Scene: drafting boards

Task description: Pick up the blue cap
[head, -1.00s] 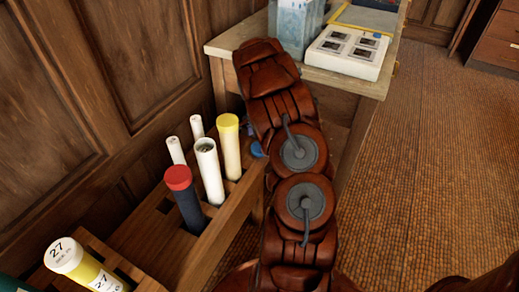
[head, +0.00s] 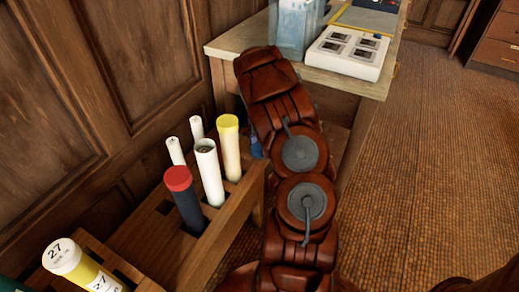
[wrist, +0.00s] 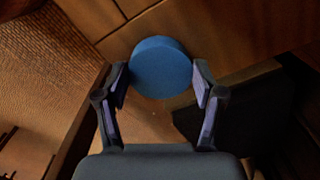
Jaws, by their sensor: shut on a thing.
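The blue cap (wrist: 160,68) is a round blue disc between the fingers of my gripper (wrist: 161,85) in the wrist view. Both fingertips touch its sides and the gripper is shut on it. In the head view only a small bit of blue (head: 256,146) shows beside my arm, right of the yellow-capped tube. My arm hides the gripper and most of the cap there.
A wooden rack (head: 226,228) at the left holds a red-capped dark tube (head: 184,198), a yellow-capped tube (head: 229,150) and several white tubes. A table (head: 228,50) behind bears a clear container (head: 292,28) and a white tray (head: 345,66). The floor at right is free.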

